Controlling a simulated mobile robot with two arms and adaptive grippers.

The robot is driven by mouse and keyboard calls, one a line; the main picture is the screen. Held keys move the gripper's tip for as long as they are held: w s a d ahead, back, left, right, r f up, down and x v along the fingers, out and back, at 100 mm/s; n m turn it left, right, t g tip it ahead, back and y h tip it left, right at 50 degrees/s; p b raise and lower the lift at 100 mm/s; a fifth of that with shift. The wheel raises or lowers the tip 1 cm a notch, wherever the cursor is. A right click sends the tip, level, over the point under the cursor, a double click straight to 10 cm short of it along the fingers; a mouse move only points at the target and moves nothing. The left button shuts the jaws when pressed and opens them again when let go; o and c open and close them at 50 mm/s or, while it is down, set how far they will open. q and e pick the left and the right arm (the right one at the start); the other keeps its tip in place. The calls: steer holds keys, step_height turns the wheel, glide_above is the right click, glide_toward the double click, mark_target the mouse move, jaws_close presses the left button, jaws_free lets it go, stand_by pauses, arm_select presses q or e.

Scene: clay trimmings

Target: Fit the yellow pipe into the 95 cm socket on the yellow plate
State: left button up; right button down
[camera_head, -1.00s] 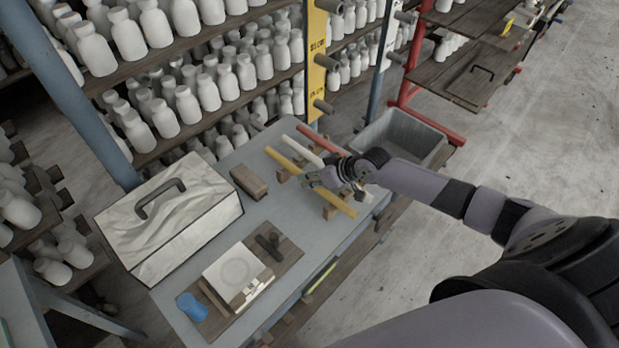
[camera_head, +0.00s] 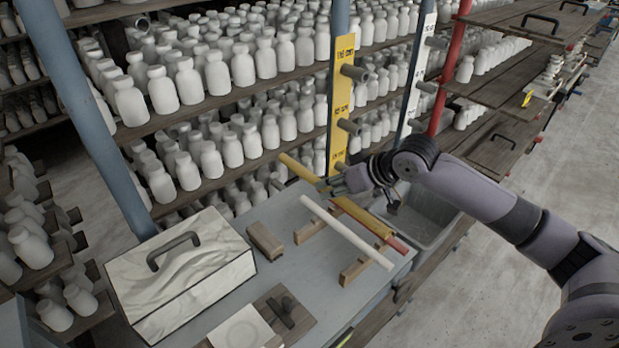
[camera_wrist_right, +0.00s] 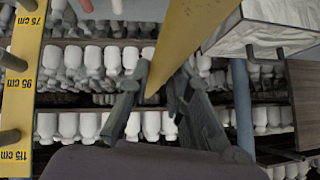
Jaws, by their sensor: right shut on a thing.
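The yellow pipe (camera_head: 364,217) is held aslant above the grey table by my right gripper (camera_head: 333,188), which is shut around it. The pipe's far end points up and left; its near end hangs over the table's right side. In the right wrist view the pipe (camera_wrist_right: 184,40) passes between the fingers (camera_wrist_right: 150,98). The yellow plate (camera_head: 342,95) stands upright on a post behind the table, with grey round sockets jutting out. In the right wrist view the plate (camera_wrist_right: 28,110) appears inverted at the left, with the 95 cm socket (camera_wrist_right: 12,61) apart from the pipe. My left gripper is out of view.
A white pipe (camera_head: 345,230) lies on wooden rests on the table (camera_head: 300,262). A red pipe (camera_head: 397,245) is partly hidden below the yellow one. A handled box (camera_head: 180,270) and a wooden block (camera_head: 265,240) are at left. Shelves of white bottles (camera_head: 215,75) fill the back.

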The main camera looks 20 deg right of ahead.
steer(key=shift+r, duration=0.25)
steer(key=shift+a, duration=0.1)
steer(key=s+a+r+m+t+h, duration=0.1)
steer(key=s+a+m+h, duration=0.45)
steer(key=s+a, duration=0.4)
steer(key=w+d+n+y, duration=0.1)
steer(key=w+d, duration=0.2)
steer(key=w+d+n+y, duration=0.2)
steer(key=w+d, duration=0.1)
steer(key=w+d+f+n+g+y, duration=0.1)
steer(key=w+d+n+y, duration=0.1)
steer(key=w+d, duration=0.1)
steer(key=shift+w+d+f+n+y, duration=0.1)
steer(key=shift+w+d+n+y, duration=0.05)
steer(key=shift+n+y, duration=0.1)
steer(key=shift+w+d+r, duration=0.15)
steer(key=shift+d+r, duration=0.05)
steer(key=shift+d, duration=0.05)
steer(key=shift+f, duration=0.15)
